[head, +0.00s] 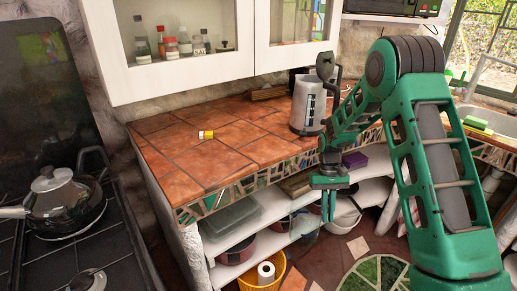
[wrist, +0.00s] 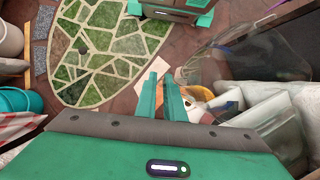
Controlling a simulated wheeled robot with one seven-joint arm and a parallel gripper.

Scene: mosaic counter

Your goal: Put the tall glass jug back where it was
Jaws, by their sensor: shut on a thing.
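The tall glass jug is clear and hard to make out. In the wrist view the jug (wrist: 245,62) fills the right side, just beside my fingers, and looks tilted there. In the head view the jug (head: 304,222) shows faintly left of my fingers, in front of the shelves under the counter. My gripper (head: 328,208) points down in front of the counter's mosaic edge, below the countertop. Its fingers (wrist: 165,96) are close together, shut on the jug near its edge. The exact place of contact is not clear.
The tiled counter (head: 185,160) has a wide clear area. A small yellow-and-red can (head: 205,134) lies on it, and a grey kettle (head: 307,108) stands farther back. Shelves below hold pots (head: 343,215) and containers. A yellow basket (head: 262,283) is on the floor. A stove with a pot (head: 62,200) is left.

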